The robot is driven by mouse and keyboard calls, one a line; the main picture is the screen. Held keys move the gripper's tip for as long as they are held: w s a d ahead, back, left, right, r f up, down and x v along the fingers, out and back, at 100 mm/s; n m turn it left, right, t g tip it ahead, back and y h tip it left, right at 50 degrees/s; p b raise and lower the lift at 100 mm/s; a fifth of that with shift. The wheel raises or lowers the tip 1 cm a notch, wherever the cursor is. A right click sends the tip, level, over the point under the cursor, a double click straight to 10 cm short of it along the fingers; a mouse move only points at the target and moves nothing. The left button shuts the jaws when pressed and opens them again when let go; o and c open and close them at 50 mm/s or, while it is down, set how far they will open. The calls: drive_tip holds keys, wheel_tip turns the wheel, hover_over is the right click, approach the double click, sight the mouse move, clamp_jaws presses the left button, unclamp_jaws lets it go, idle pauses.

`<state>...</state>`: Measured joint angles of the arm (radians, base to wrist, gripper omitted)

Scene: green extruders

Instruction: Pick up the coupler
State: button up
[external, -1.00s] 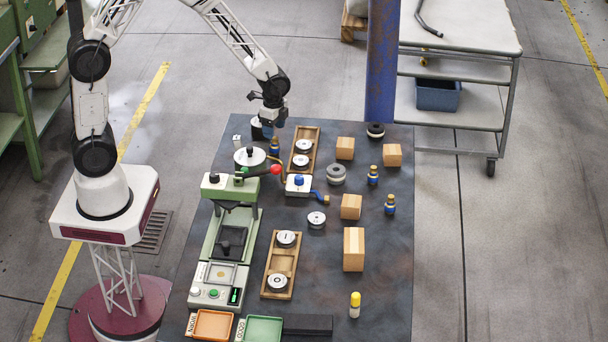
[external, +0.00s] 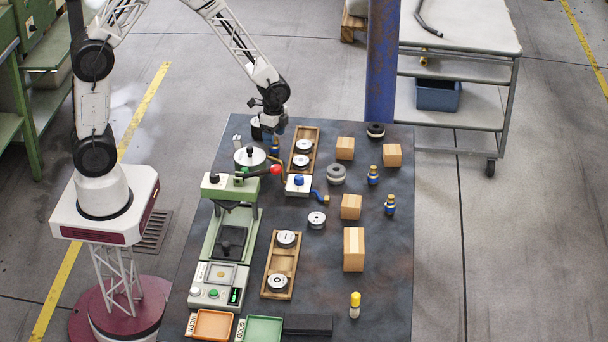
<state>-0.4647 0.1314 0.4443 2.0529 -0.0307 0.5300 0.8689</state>
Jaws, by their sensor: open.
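Several small blue-and-brass fittings look like couplers. One fitting (external: 275,150) stands at the back left of the dark table, beside the upper wooden tray, with its top hidden by my gripper. Two more stand on the right side, one fitting (external: 373,175) farther back and another fitting (external: 390,204) nearer. My gripper (external: 275,131) is open and points down right over the back-left fitting. I cannot tell whether its fingers are around the fitting or just above it.
A wooden tray (external: 291,159) with discs is close on the right of my gripper. A round white-topped device (external: 250,158) and a green press with a red-knobbed lever (external: 275,169) stand nearby. Wooden blocks (external: 351,207) stand on the right.

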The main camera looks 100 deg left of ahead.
sight(274, 147)
drive_tip(key=shift+d+f, duration=0.15)
drive_tip(key=shift+f, duration=2.4)
drive_tip(key=shift+c, duration=0.2)
drive_tip(key=c, duration=1)
drive_tip(key=shift+c, duration=0.2)
drive_tip(key=shift+r, duration=0.2)
drive_tip(key=shift+r, duration=4.85)
